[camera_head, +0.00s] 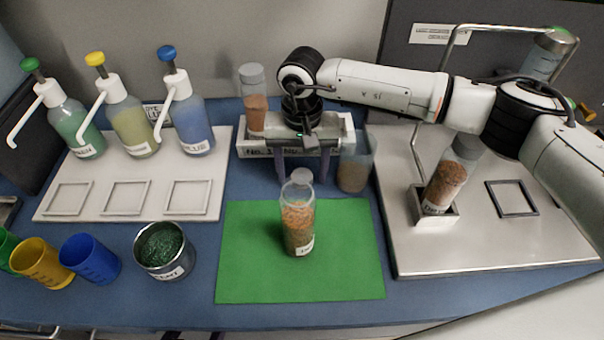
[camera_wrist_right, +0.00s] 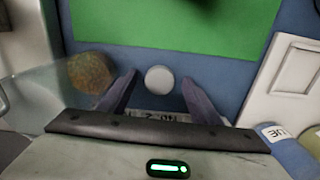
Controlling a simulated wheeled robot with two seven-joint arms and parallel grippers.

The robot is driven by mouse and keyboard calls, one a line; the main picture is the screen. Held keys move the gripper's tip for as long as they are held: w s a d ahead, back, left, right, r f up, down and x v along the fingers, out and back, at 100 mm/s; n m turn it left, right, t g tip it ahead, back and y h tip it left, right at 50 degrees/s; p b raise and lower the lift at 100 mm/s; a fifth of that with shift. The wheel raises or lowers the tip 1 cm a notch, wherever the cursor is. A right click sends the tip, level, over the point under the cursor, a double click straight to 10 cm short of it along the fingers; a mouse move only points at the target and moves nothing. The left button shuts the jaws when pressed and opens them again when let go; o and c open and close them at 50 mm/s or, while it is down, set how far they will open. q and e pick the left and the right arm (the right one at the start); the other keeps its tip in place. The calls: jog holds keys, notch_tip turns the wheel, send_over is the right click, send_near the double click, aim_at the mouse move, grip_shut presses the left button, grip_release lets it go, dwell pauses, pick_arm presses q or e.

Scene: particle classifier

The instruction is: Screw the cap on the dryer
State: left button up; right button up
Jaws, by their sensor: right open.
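A clear bottle (camera_head: 298,232) with orange and brown granules stands upright on the green mat (camera_head: 350,275). Its label is too small to read. A round pale grey cap (camera_head: 302,177) shows just behind the bottle's top and appears to lie on the blue table. In the right wrist view the cap (camera_wrist_right: 159,79) lies between my fingertips, near the mat's edge, with a gap on each side. My right gripper (camera_head: 297,175) is open and points down behind the bottle; its fingers also show in the wrist view (camera_wrist_right: 158,90). My left gripper is not in view.
A rack (camera_head: 341,133) with a capped bottle (camera_head: 253,100) stands behind my right gripper, a translucent beaker (camera_head: 355,165) close to its right. A bottle stands in a holder (camera_head: 437,208) at right. Pump bottles, cups and a metal bowl (camera_head: 164,250) are at left. The front of the mat is clear.

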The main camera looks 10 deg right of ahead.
aim_at(302, 177)
jog(key=shift+f, duration=0.3)
jog(key=c, duration=1.1)
jog(key=shift+r+b, duration=0.75)
jog(key=shift+r, duration=4.25)
jog(key=shift+r, duration=0.1)
